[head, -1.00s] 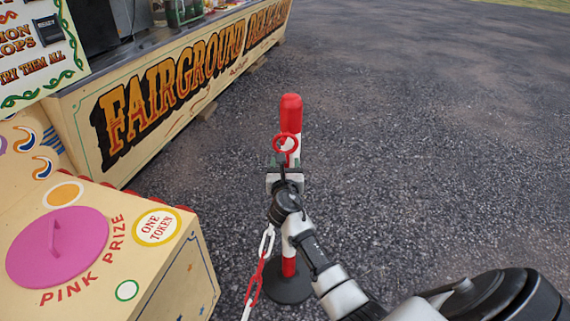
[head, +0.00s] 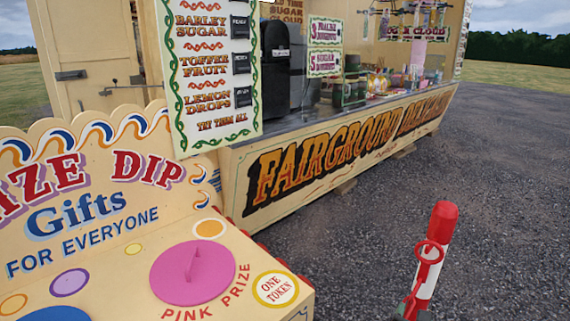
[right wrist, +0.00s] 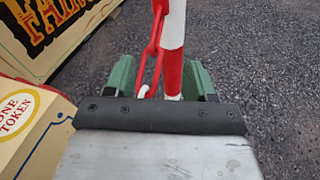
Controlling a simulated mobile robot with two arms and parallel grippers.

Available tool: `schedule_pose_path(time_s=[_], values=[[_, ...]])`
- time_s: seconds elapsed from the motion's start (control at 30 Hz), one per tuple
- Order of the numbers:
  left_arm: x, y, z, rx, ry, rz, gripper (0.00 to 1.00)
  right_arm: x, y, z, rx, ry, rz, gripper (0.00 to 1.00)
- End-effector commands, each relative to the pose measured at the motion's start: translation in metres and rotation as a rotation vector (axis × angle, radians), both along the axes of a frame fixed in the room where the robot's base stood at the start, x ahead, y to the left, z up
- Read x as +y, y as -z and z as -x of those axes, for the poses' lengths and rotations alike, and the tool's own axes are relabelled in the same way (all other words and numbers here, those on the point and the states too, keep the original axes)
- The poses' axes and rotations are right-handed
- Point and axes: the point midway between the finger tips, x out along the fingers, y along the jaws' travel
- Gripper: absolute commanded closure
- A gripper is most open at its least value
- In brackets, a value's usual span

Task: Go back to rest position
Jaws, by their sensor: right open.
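My right gripper (head: 412,306) shows only in part at the bottom edge of the head view, just below a red ring (head: 429,252). In the right wrist view its two green fingers (right wrist: 160,78) are apart, with nothing clamped between them. A red-and-white post (head: 435,225) stands upright beyond them, and it also shows in the right wrist view (right wrist: 174,45). A red and white chain (right wrist: 153,45) hangs beside the post there. The ring is at the post's upper part. My left gripper is out of view.
A cream prize-dip box (head: 120,260) with a pink lid (head: 192,272) stands at the lower left. Behind it is a fairground sweets stall (head: 340,160) with a sign board (head: 213,70). Open gravel (head: 500,160) lies to the right.

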Motion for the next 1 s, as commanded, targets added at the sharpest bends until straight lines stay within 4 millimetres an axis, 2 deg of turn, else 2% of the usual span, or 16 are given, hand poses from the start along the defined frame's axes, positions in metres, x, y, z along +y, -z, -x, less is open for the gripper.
schedule_pose_path(time_s=[0.03,0.17,0.2,0.3,0.4,0.5,0.63,0.8,0.87,1.0], values=[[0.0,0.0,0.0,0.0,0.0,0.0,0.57,0.004,0.028,0.009,0.006,0.005,-0.132,0.45],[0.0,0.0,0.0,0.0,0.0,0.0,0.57,0.021,0.108,0.045,-0.003,0.095,-0.591,0.45],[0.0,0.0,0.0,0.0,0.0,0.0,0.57,0.028,0.133,0.059,-0.005,0.148,-0.736,0.45],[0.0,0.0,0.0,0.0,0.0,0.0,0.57,0.045,0.19,0.101,-0.015,0.327,-1.082,0.45],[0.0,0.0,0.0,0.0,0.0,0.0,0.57,0.064,0.239,0.149,-0.036,0.565,-1.376,0.45],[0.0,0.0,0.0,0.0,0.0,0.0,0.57,0.081,0.275,0.194,-0.071,0.818,-1.589,0.45],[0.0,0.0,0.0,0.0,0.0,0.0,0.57,0.1,0.308,0.247,-0.131,1.142,-1.771,0.45],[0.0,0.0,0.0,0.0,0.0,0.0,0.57,0.124,0.336,0.313,-0.239,1.569,-1.885,0.45],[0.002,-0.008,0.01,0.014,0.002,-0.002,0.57,0.122,0.327,0.319,-0.242,1.578,-1.882,0.45],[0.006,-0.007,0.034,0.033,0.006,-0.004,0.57,0.118,0.328,0.342,-0.23,1.586,-1.862,0.45]])
